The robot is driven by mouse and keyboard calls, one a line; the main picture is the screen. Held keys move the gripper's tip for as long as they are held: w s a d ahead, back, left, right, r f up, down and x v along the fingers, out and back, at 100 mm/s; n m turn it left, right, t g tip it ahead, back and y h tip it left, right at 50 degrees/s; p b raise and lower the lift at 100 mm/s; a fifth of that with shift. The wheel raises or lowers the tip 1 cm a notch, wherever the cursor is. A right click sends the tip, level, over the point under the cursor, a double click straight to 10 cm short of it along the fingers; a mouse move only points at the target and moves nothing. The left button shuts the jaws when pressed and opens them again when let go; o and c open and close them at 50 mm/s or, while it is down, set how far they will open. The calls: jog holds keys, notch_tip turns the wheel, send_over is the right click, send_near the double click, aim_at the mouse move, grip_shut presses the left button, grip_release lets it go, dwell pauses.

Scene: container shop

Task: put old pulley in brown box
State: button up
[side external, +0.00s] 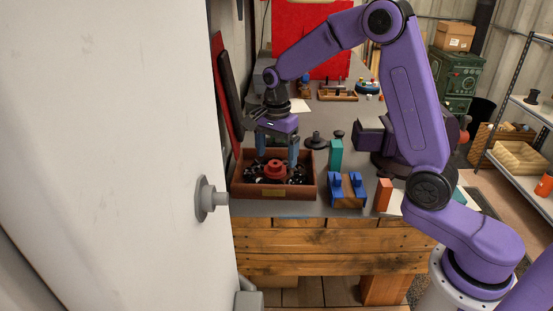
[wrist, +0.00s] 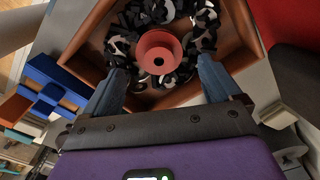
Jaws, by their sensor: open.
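The brown box (side external: 247,188) is an open wooden box on the bench; its wall also shows in the wrist view (wrist: 86,40). A red, round, spool-like piece with a centre hole (side external: 275,169), which looks like the old pulley, is inside the box on black and white pieces. In the wrist view the red piece (wrist: 158,47) is between and just beyond my fingertips. My gripper (side external: 277,156) points down over the box, its blue-grey fingers apart and low on either side of the red piece. In the wrist view my gripper (wrist: 163,72) holds nothing. Finger contact cannot be told.
Right of the box are a blue-and-wood block piece (side external: 347,190), a teal block (side external: 335,154), an orange block (side external: 383,195) and a dark round-based piece (side external: 315,141). A dark panel (side external: 231,95) leans at the left. A grey door (side external: 110,150) fills the left foreground.

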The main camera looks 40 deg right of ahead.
notch_tip(320, 180, up, 5)
jog(key=s+a+n, duration=0.3)
jog(key=s+n, duration=0.4)
jog(key=s+a+n, duration=0.3)
jog(key=s+n, duration=0.3)
jog(key=s, duration=0.1)
jog(key=s+d+n, duration=0.2)
jog(key=s+n, duration=0.5)
jog(key=s, duration=0.2)
jog(key=s+d+f+n, duration=0.1)
jog(key=s+d+n, duration=0.1)
jog(key=s+n, duration=0.6)
jog(key=shift+s+d+f, duration=0.2)
jog(key=shift+s+f, duration=0.05)
jog(key=shift+s, duration=0.95)
